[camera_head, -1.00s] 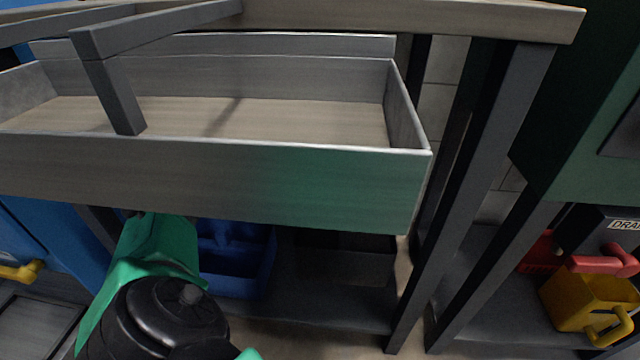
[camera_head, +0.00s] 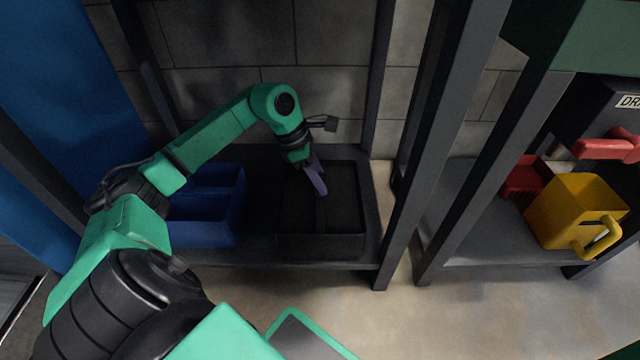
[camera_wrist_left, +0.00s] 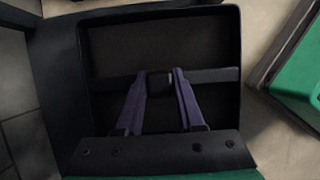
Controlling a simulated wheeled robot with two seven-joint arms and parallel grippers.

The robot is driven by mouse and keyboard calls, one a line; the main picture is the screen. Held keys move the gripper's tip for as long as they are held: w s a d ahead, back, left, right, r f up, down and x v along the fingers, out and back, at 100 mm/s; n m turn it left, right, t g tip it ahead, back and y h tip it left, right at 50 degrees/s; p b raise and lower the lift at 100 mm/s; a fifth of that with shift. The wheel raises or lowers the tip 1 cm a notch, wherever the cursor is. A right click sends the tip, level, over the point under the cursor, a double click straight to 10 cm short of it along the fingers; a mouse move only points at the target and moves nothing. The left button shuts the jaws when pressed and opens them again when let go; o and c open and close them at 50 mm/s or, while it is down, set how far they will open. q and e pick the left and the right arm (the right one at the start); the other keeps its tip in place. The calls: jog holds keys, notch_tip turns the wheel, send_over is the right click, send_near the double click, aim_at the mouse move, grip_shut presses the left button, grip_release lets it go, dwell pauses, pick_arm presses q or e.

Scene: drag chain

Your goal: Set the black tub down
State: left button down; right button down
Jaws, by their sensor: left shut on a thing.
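The black tub (camera_head: 320,246) is a dark open box with a bar (camera_wrist_left: 210,76) across its middle. It is at the right end of the lower shelf, right of a blue tub. My left gripper (camera_head: 320,190) reaches down into it from above. In the left wrist view, the purple fingers of the left gripper (camera_wrist_left: 163,82) are shut on the bar. The tub looks level. I cannot tell whether its underside touches the shelf. My right gripper is not in view.
The blue divided tub (camera_head: 205,220) stands close on the left. A dark shelf post (camera_head: 432,130) rises just right of the black tub. A yellow bin (camera_head: 572,212) and a red bin (camera_head: 524,178) stand on another shelf at the right. A block wall is behind.

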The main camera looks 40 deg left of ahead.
pick_arm(q)
jog(key=c, duration=0.5)
grip_release()
jog(key=shift+r, duration=0.1)
jog(key=shift+a+r, duration=0.1)
jog(key=shift+r, duration=0.25)
jog(key=p+v, duration=0.4)
jog(key=v, duration=0.7)
jog(key=shift+s+r, duration=0.1)
jog(key=shift+r, duration=0.05)
